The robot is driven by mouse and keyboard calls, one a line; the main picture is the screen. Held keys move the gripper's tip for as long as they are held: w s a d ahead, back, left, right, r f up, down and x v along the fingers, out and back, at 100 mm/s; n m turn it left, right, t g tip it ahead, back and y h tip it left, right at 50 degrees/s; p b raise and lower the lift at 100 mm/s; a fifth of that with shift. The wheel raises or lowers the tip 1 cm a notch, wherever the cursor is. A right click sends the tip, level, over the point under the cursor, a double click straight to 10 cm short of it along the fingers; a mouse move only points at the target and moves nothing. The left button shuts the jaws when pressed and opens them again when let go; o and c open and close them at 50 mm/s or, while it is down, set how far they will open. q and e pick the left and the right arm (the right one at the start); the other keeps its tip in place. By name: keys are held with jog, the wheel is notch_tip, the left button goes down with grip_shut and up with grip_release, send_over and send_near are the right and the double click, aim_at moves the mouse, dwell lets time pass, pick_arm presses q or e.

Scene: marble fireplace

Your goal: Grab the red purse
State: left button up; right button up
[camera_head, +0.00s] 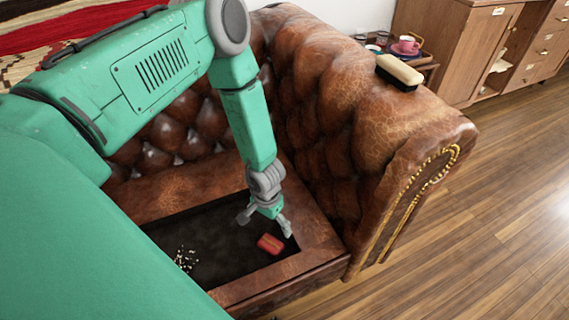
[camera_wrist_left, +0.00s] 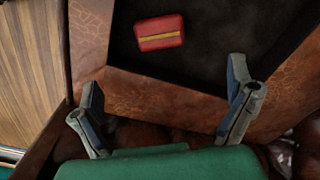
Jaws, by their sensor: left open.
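The small red purse (camera_head: 270,243) has a yellowish band along it and lies on the dark recessed bottom of the leather sofa seat (camera_head: 318,232). In the left wrist view the purse (camera_wrist_left: 160,33) is near the top, beyond the fingertips and a little left of the middle between them. My left gripper (camera_head: 265,217) is open and empty, just above and behind the purse in the head view. Its two spread fingers (camera_wrist_left: 165,88) show in the left wrist view with nothing between them but sofa leather. My right gripper is not in view.
The raised leather rim surrounds the recess, and the sofa arm (camera_head: 345,130) rises close on the right. A brush (camera_head: 399,72) lies on that arm. Small pale bits (camera_head: 184,260) lie at the recess's left. A pink cup (camera_head: 407,45) stands on a side table behind.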

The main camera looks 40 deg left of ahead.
aim_at(271, 242)
pick_arm(q)
notch_tip(271, 242, down, 9)
jog(key=b, duration=0.3)
notch_tip(271, 242, down, 5)
jog(key=b, duration=0.2)
jog(key=shift+b, duration=0.4)
jog(key=c, duration=1.4)
jog(key=shift+o, duration=0.2)
jog(key=shift+r, duration=0.1)
